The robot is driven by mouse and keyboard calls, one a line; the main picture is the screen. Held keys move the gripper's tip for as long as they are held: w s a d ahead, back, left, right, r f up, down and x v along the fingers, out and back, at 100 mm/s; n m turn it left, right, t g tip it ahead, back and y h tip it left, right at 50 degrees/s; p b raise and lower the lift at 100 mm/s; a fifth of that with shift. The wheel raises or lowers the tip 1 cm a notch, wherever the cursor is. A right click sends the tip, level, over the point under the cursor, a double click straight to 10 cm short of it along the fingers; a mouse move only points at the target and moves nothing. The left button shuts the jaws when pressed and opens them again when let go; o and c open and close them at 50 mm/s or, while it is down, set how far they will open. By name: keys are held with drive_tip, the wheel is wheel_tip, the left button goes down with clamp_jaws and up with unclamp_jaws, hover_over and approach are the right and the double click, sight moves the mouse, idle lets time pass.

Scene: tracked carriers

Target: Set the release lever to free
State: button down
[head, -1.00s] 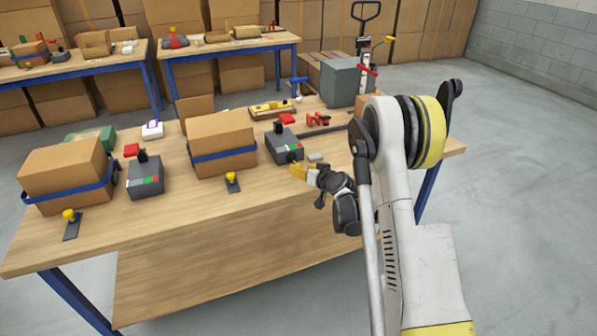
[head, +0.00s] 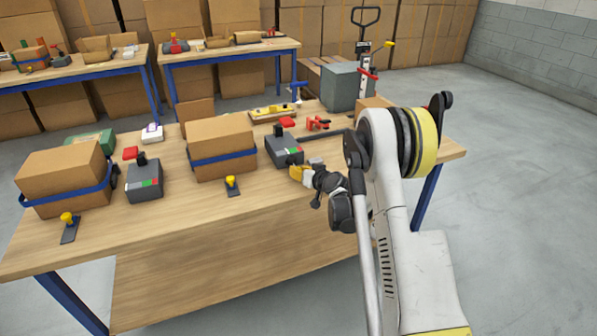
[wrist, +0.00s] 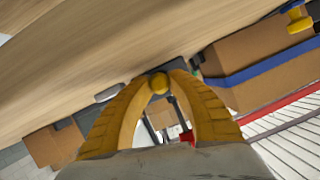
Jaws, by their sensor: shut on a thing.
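In the wrist view, my gripper (wrist: 160,78) is shut, with its two curved yellow fingers around a yellow round knob (wrist: 159,84). I take the knob to be the end of the release lever; the rest of the lever is mostly hidden. In the head view, my gripper (head: 297,172) is low at the table's front right, just in front of a grey control box (head: 284,149) with a black knob on top. The gripped knob is hidden there by the fingers, and the lever's exact setting cannot be told.
The table (head: 200,245) holds a blue-strapped carton (head: 220,140) and a yellow-knobbed lever (head: 231,184) left of my gripper. Farther left are another grey box (head: 145,181), a strapped carton (head: 62,172) and another yellow-knobbed lever (head: 68,222). Red clamps (head: 317,123) lie behind.

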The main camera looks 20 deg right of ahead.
drive_tip(key=shift+w+d+n+g+y, duration=0.15)
drive_tip(key=shift+d+n+g+y, duration=0.15)
drive_tip(key=shift+d+n+y, duration=0.9)
drive_tip(key=shift+w+d+n+g+y, duration=0.15)
drive_tip(key=shift+d+n+g+y, duration=0.2)
drive_tip(key=shift+n+y, duration=0.4)
drive_tip(key=shift+w+d+n+g+y, duration=0.2)
drive_tip(key=shift+n+g+y, duration=0.25)
drive_tip(key=shift+n+y, duration=0.3)
drive_tip(key=shift+w+d+n+g+y, duration=0.15)
drive_tip(key=shift+d+n+g+y, duration=0.2)
drive_tip(key=shift+n+y, duration=0.4)
drive_tip(key=shift+y, duration=0.25)
drive_tip(key=c, duration=1.2)
unclamp_jaws()
drive_tip(key=shift+a, duration=0.1)
drive_tip(key=v, duration=1.2)
drive_tip(key=shift+r, duration=0.1)
drive_tip(key=shift+w, duration=0.1)
